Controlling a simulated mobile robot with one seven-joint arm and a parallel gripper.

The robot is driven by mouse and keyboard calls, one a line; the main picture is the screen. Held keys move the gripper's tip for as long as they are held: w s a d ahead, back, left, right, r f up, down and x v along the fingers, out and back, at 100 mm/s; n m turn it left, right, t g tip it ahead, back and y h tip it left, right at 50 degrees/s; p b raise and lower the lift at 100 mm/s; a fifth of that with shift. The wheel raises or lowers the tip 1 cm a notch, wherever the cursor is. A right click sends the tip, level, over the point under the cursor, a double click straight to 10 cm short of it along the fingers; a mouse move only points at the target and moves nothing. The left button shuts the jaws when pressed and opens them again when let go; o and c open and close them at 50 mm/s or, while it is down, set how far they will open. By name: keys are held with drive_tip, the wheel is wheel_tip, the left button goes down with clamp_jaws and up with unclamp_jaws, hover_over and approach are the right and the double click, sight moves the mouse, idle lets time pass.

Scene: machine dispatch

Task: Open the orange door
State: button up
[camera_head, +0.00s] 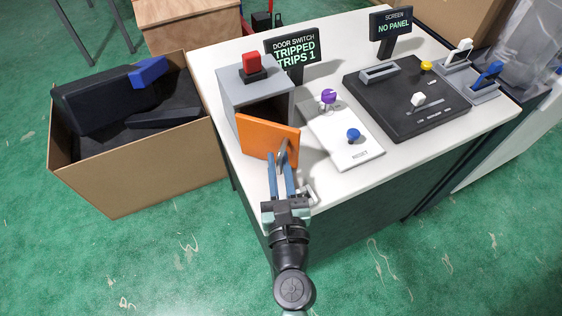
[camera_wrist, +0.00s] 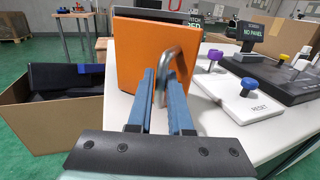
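The orange door (camera_head: 262,138) is on the front of a grey box (camera_head: 228,92) on the white table. It stands ajar, swung out at an angle, and the dark inside shows above and behind it. The door also fills the upper middle of the wrist view (camera_wrist: 135,55). A curved metal handle (camera_head: 284,152) sticks out from the door's face. My gripper (camera_head: 280,160) is in front of the door, its blue fingers apart. The handle (camera_wrist: 166,62) is at the fingertips, partly between them, nearer the right finger. I cannot tell whether the fingers touch it.
A red button (camera_head: 250,63) tops the box. The sign behind (camera_head: 293,49) reads "DOOR SWITCH TRIPPED TRIPS 1". Right stand a white reset panel (camera_head: 343,152) with purple and blue knobs, and a black panel (camera_head: 395,115). A cardboard box (camera_head: 120,190) stands on the floor to the left.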

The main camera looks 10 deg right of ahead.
drive_tip(key=o, duration=0.4)
drive_tip(key=shift+w+a, duration=0.1)
drive_tip(key=shift+a, duration=0.05)
drive_tip(key=shift+c, duration=0.2)
drive_tip(key=s+b, duration=0.5)
drive_tip(key=s, duration=0.8)
